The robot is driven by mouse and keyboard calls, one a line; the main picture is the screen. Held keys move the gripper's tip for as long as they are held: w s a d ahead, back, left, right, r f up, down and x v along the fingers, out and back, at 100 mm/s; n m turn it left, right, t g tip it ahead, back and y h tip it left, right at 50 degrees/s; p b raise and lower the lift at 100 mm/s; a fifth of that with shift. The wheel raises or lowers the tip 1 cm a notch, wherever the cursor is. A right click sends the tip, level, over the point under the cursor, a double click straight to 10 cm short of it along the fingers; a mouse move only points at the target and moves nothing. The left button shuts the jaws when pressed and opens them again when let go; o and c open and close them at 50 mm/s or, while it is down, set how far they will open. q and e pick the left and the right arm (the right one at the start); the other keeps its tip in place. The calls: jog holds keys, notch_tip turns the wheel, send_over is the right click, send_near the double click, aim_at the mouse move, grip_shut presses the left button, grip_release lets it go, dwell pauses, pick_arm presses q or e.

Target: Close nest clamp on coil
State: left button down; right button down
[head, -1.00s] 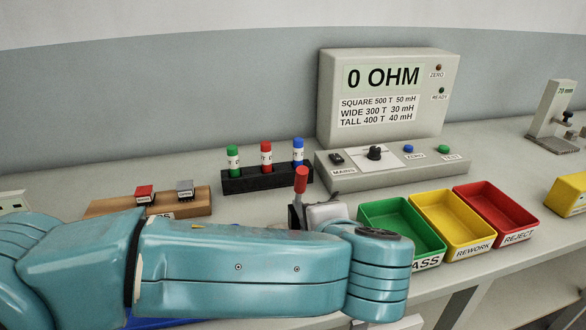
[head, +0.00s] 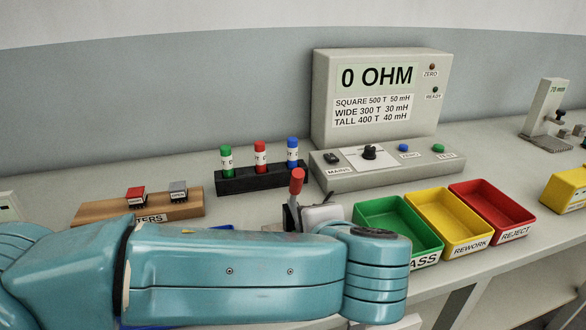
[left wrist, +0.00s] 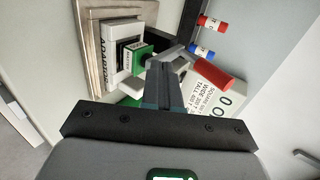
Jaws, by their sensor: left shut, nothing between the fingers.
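The nest clamp's red handle (head: 297,181) stands nearly upright in the head view, just behind my left arm. A grey block (head: 320,214) sits beside it, partly hidden by that arm. In the left wrist view the red handle (left wrist: 217,77) lies just right of my left gripper (left wrist: 163,72). The fingers are shut and empty, pointing at the nest area; contact with the handle cannot be told. A black block with a green part (left wrist: 135,53) sits left of the fingertips, and I cannot tell whether it is the coil. My right gripper is in neither view.
The tester (head: 380,100) reads 0 OHM behind the clamp. Green (head: 368,206), yellow (head: 415,200) and red (head: 460,192) trays stand to the right. A black rack (head: 262,180) holds three capped cylinders. A wooden adapter board (head: 85,213) lies left.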

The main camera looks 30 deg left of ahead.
pick_arm(q)
jog(key=a+r+p+v, duration=0.1)
jog(key=p+v, duration=0.3)
jog(key=v, duration=0.8)
jog(key=shift+w+r, duration=0.35)
jog(key=shift+r, duration=0.1)
jog(key=shift+s, duration=0.1)
